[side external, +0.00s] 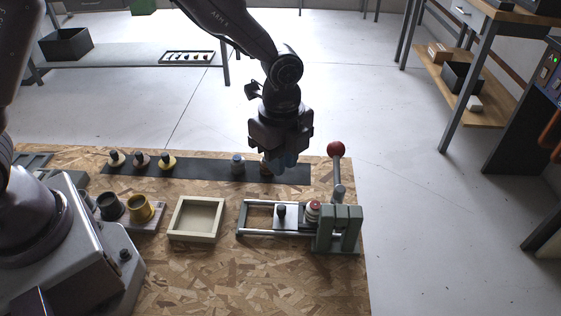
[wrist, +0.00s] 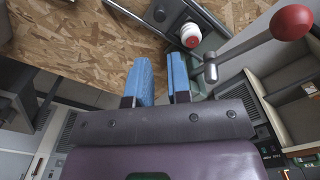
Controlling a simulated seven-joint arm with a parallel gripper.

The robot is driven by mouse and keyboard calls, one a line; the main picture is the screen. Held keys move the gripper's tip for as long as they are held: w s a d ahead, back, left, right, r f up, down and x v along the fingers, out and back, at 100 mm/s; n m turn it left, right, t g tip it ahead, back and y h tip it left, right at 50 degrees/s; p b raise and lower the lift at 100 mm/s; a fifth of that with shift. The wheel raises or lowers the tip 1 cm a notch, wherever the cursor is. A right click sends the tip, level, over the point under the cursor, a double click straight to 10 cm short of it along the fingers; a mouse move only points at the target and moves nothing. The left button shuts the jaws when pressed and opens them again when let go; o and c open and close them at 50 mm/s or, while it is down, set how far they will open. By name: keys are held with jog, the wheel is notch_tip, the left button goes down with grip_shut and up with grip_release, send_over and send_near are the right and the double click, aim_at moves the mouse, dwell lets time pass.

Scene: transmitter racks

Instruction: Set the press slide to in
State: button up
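The press (side external: 342,232) is a grey-green frame at the right of the chipboard bench, with a red-ball lever (side external: 336,150) raised above it. Its slide (side external: 288,222) is a plate with a black knob (side external: 281,210) on two rails running left from the frame. A white part with a red top (side external: 313,209) stands between knob and frame. In the wrist view the part (wrist: 190,36), the knob (wrist: 159,13) and the red ball (wrist: 292,22) show. My gripper (side external: 284,160) hangs behind the slide, above the bench. Its blue fingers (wrist: 161,75) are slightly apart, with nothing visible between.
A black strip (side external: 205,171) with several small knobbed pieces lies behind the press, partly under my gripper. An empty cream tray (side external: 196,219) lies left of the slide, with cups (side external: 141,208) farther left. The bench front is clear.

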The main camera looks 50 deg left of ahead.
jog(key=a, duration=0.2)
jog(key=a+f+n, duration=0.1)
jog(key=shift+w+a, duration=0.35)
grip_shut()
jog(key=a+f+n+g+h, duration=0.1)
jog(key=a+f+n, duration=0.15)
jog(key=a, duration=0.25)
jog(key=m+h, duration=0.6)
jog(key=m, duration=0.8)
send_near(275, 218)
jog(key=s+f, duration=0.1)
jog(key=f, duration=0.2)
jog(key=s+f, duration=0.1)
jog(key=shift+s+a+f, duration=0.15)
jog(key=shift+s+f, duration=0.15)
jog(key=shift+f, duration=0.05)
jog(key=shift+w+d, duration=0.35)
jog(key=shift+d, duration=0.2)
jog(key=shift+w+d, duration=0.35)
jog(key=shift+d, duration=0.2)
jog(key=shift+w+d, duration=0.35)
jog(key=shift+d, duration=0.2)
jog(key=shift+r, duration=0.1)
